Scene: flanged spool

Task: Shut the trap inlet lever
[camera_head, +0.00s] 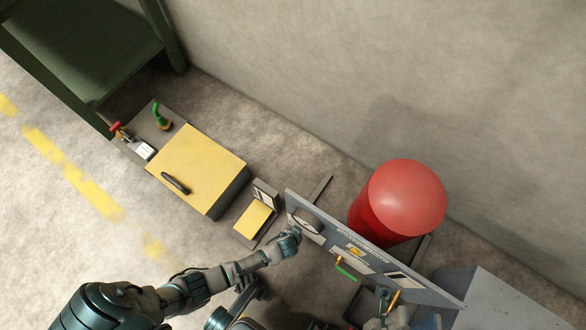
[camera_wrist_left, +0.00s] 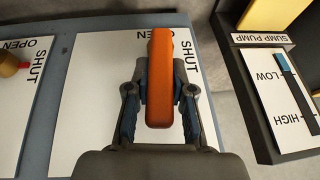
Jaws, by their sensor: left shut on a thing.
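In the left wrist view my left gripper (camera_wrist_left: 160,88) is shut on an orange lever handle (camera_wrist_left: 159,50), its fingers along both sides. The lever stands over a white plate (camera_wrist_left: 95,110) lettered OPEN and SHUT; its upper end lies between the two words. Its pivot is hidden. In the head view my left gripper (camera_head: 298,233) is at the left end of the grey panel (camera_head: 435,291), and the lever is hard to make out there. My right gripper (camera_head: 384,301) is near an orange-yellow handle (camera_head: 394,299) at the panel's right end; its jaws are unclear.
A brass valve with a red part (camera_wrist_left: 10,65) sits on the plate at left. The SUMP PUMP box (camera_wrist_left: 262,42) with a dark lever stands close at right. A green-handled valve (camera_head: 346,271) is mid-panel. A red drum (camera_head: 405,195) stands behind; a yellow-topped box (camera_head: 200,165) lies left.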

